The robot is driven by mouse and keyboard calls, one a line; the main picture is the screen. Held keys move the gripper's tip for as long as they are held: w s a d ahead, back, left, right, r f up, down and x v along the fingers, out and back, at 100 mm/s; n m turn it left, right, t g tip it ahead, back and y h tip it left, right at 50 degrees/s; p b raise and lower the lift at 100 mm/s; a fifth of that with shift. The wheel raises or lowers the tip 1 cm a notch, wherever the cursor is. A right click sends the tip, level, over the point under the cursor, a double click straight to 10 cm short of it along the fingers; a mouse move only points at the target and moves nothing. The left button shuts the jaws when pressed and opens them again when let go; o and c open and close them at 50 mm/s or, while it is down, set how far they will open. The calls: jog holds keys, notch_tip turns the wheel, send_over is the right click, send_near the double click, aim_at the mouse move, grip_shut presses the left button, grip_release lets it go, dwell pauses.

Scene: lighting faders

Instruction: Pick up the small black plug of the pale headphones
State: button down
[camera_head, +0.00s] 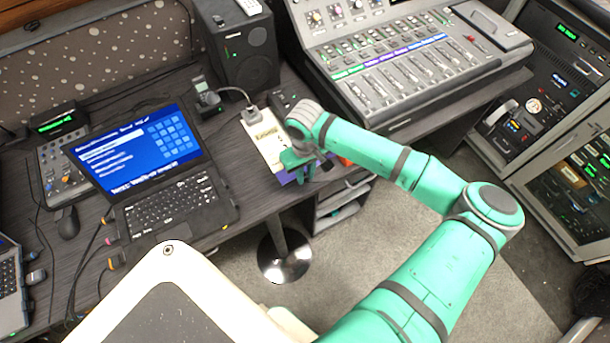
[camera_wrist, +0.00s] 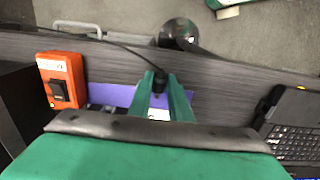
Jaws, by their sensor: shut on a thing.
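In the wrist view, the small black plug (camera_wrist: 160,79) sits between the fingertips of my gripper (camera_wrist: 163,92), which is shut on it. A thin black cable (camera_wrist: 110,41) runs from the plug toward the upper left. In the head view my gripper (camera_head: 299,166) is at the front edge of the desk, right of the laptop, and the plug is too small to make out there. I cannot make out the pale headphones in either view.
An orange box with a black switch (camera_wrist: 62,80) is left of my gripper, and a purple item (camera_wrist: 111,94) lies beside it. The open laptop (camera_head: 150,165) stands to the left. A mixing console (camera_head: 410,65) and a speaker (camera_head: 240,45) stand behind.

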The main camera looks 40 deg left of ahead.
jog(key=s+d+r, duration=0.4)
jog(key=s+r, duration=0.7)
jog(key=s, duration=0.4)
jog(key=shift+r, duration=0.3)
